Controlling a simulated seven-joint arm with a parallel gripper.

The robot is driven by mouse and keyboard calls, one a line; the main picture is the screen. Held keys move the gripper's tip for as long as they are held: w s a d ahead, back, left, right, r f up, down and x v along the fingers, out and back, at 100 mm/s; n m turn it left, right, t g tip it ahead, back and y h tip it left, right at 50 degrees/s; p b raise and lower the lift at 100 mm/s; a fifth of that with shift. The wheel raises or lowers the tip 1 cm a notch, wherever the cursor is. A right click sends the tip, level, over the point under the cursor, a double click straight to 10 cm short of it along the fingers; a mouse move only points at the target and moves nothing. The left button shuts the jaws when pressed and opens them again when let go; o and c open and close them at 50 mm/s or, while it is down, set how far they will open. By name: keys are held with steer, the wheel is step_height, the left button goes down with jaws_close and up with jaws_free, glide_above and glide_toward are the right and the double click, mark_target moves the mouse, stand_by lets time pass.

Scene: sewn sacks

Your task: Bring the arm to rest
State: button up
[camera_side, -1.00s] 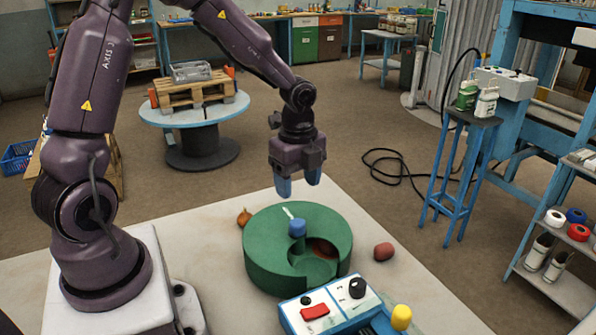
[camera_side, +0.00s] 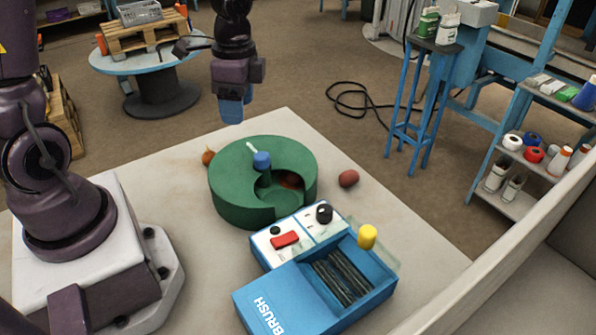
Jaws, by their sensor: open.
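My gripper (camera_side: 233,108) hangs with its blue fingers pointing down, above and behind the green drum. One finger overlaps the other in this view; the gripper is open and nothing shows between the fingers. The round green drum (camera_side: 232,190) stands on the pale table (camera_side: 415,255). It has a cut-out at its front right and a blue knob (camera_side: 262,160) with a white pointer on top. A reddish-brown thing (camera_side: 291,180) sits partly hidden in the cut-out.
An onion (camera_side: 208,158) lies left of the drum and a reddish potato (camera_side: 348,178) right of it. A blue brush box (camera_side: 285,300) with a red switch, black knob and yellow knob (camera_side: 367,236) stands in front.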

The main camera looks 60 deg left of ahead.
steer(key=s+d+r+n+t, duration=0.3)
steer(key=s+r+n, duration=0.1)
steer(key=s+r, duration=0.1)
steer(key=s+d+r+n+t, duration=0.3)
steer(key=s+r, duration=0.3)
steer(key=r, duration=0.2)
steer(key=shift+d+r+n, duration=0.3)
steer(key=shift+n, duration=0.2)
